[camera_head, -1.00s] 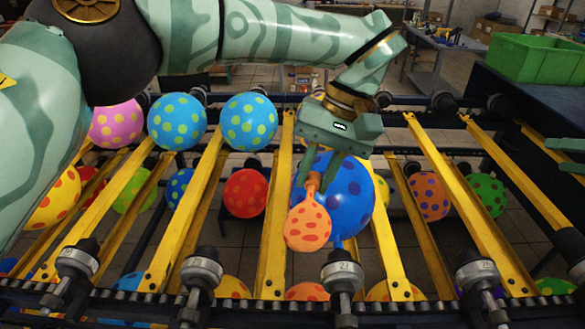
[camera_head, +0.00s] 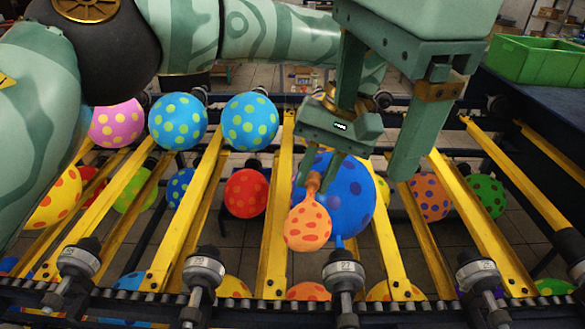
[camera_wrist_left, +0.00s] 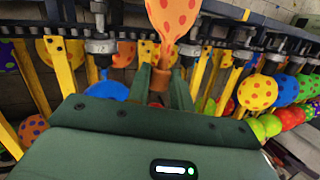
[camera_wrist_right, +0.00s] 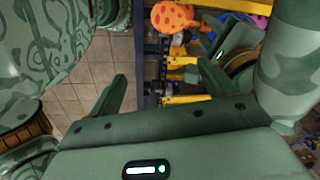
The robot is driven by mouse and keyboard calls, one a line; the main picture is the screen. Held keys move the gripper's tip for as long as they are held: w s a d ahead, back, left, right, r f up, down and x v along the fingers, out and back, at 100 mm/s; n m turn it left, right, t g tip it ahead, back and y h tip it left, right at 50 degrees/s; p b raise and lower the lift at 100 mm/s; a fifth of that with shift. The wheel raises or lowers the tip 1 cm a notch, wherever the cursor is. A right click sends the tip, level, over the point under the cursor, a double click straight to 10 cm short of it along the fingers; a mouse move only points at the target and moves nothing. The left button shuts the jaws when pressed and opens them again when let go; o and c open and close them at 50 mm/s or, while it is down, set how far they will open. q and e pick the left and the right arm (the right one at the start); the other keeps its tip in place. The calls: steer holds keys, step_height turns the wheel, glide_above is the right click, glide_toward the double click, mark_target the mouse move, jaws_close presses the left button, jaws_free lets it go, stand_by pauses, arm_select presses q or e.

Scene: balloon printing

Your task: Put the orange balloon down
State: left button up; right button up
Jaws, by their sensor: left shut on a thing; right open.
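The orange balloon (camera_head: 307,225) with red spots hangs neck-up in the head view, in front of a larger blue balloon (camera_head: 350,205). My left gripper (camera_head: 313,182) is shut on its neck, above the yellow rails. The orange balloon also shows at the top of the left wrist view (camera_wrist_left: 173,16), beyond the left fingertips (camera_wrist_left: 165,88). My right gripper (camera_head: 378,143) is open and empty, large and close to the head camera, overlapping the left arm in the picture. The right wrist view shows its spread fingers (camera_wrist_right: 157,82) with the orange balloon (camera_wrist_right: 173,17) beyond them.
Yellow sloping rails (camera_head: 275,225) run across the rack, with a roller chain (camera_head: 110,299) and numbered clamps (camera_head: 203,272) along the front. Other spotted balloons, such as a red one (camera_head: 246,193), hang around. A green crate (camera_head: 535,60) stands at the back right.

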mark_target(302, 221)
arm_select(q)
steer(key=shift+w+d, duration=0.2)
steer(key=shift+d, duration=0.15)
steer(key=shift+s+a, duration=0.2)
arm_select(e)
steer(key=s+a+f+n+t, duration=0.25)
steer(key=a+f+n, duration=0.35)
steer(key=n, duration=1)
arm_select(q)
steer(key=shift+w, duration=0.1)
arm_select(e)
steer(key=shift+n+t+h, duration=0.4)
steer(key=shift+t, duration=0.05)
steer(key=x, duration=1.2)
steer(key=shift+w, duration=0.3)
steer(key=shift+r, duration=0.1)
arm_select(q)
steer(key=shift+d, duration=0.1)
arm_select(e)
steer(key=c, duration=0.9)
arm_select(q)
steer(key=o, duration=1)
arm_select(e)
steer(key=shift+o, duration=0.2)
